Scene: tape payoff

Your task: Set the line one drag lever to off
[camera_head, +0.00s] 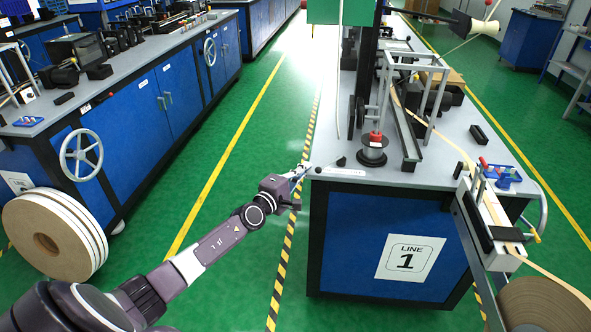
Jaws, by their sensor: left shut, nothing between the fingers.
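The line one bench (335,225) stands right of centre, with a "LINE 1" sign (410,257) on its blue front. At its near left top corner is a small lever with a black knob (341,161). Its rod slants up to the right from a pivot near the corner, beside a pale label strip (340,172). It looks like the drag lever, but the label is too small to read. My left gripper (301,171) is shut and empty, just left of that corner, close to the lever's pivot end. Contact cannot be told. My right gripper is not in view.
A dark spool with a red top (373,150) stands behind the lever. A blue switch block (500,174) and a tape guide (492,215) are at the bench's right. A large tape roll (545,305) hangs in front. Green floor (225,150) is free left of the bench.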

